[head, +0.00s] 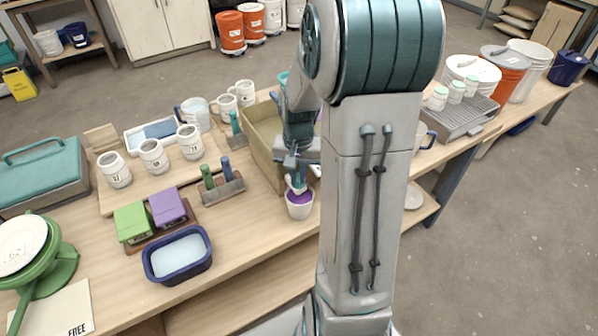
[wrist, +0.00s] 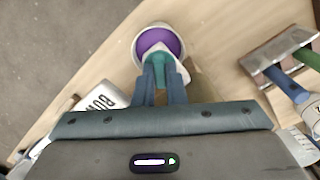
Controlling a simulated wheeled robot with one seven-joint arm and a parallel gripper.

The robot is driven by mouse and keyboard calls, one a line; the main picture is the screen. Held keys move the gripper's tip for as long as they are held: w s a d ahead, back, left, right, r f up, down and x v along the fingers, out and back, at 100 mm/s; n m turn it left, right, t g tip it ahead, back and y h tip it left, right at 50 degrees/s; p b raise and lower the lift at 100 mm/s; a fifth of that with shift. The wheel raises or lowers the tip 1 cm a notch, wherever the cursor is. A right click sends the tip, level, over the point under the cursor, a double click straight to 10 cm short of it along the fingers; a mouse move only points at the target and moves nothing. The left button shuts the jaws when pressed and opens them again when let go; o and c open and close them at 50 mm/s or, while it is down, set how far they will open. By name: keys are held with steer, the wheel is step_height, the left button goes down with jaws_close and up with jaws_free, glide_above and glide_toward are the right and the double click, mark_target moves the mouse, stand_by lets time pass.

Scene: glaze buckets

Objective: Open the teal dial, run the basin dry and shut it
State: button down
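The teal dial (wrist: 160,74) shows between my fingertips in the wrist view, beside a white spout-like part. My gripper (wrist: 161,80) looks shut on it. In the head view my gripper (head: 296,165) points down at the front of an open beige box-like basin (head: 261,153), whose inside is mostly hidden by my arm. A small white cup (head: 299,209) holding purple liquid stands right below the dial; it also shows in the wrist view (wrist: 138,47). I cannot see the liquid level in the basin, or whether anything is flowing.
A dark blue tub (head: 178,275) with pale liquid stands at the front. A grey rack (head: 455,122) with jars stands to the right.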

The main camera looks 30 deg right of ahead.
mark_target(298, 177)
steer(key=n, duration=0.4)
stand_by(0.3)
steer(key=shift+n, duration=0.3)
steer(key=c, duration=1.8)
jaws_free()
steer(key=shift+o, duration=0.2)
step_height(298, 177, up, 14)
steer(key=b, duration=0.1)
